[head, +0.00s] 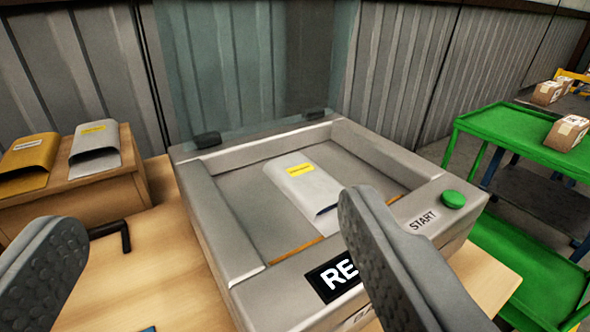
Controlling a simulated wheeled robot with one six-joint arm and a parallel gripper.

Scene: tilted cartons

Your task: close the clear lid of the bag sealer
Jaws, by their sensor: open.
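The bag sealer (215,230) is a grey box with a recessed tray, standing on a wooden table. Its clear lid (250,60) stands raised at the back, tinted and see-through, on two dark hinges. A pale bag with a yellow label (305,188) lies in the tray. A green START button (453,199) is on the front right corner. A dark display (340,276) on the front edge reads "RE", the rest hidden by my gripper. My gripper (205,235) is open and empty, its fingers apart in front of the sealer, the right one overlapping its front edge in view.
A wooden box (75,200) at the left holds a tan bag (28,152) and a grey bag (95,143). A black bent handle (112,230) is near it. A green cart (510,130) with a carton (567,132) stands at the right. A corrugated wall is behind.

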